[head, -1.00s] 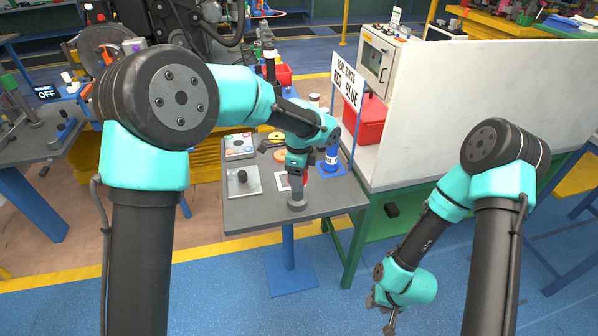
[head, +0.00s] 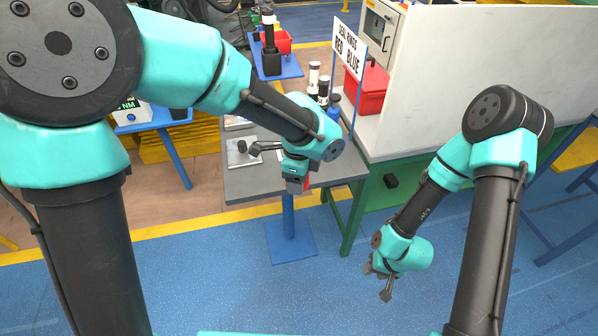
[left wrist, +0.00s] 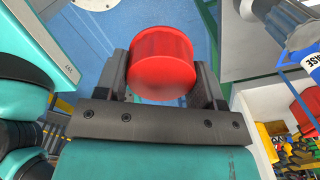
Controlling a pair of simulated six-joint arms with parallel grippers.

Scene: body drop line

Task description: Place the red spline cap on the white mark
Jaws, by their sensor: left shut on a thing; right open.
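The red spline cap (left wrist: 160,63) fills the middle of the left wrist view as a smooth red cylinder between two dark fingers. My left gripper (left wrist: 163,75) is shut on it. In the head view a little of the red cap (head: 307,183) shows beside my left gripper (head: 297,187), over the front part of the grey table (head: 255,184). Its height above the table is hard to tell. The white mark cannot be seen now; my left arm covers part of the tabletop. My right gripper (head: 379,284) is open and empty, low over the blue floor.
A metal plate with a black knob (head: 242,151) lies at the table's left. Dark bottles with pale bands (head: 314,76) and a blue item (head: 334,104) stand behind my left wrist. A sign (head: 350,48), a red bin (head: 369,92) and a white partition (head: 480,90) are to the right.

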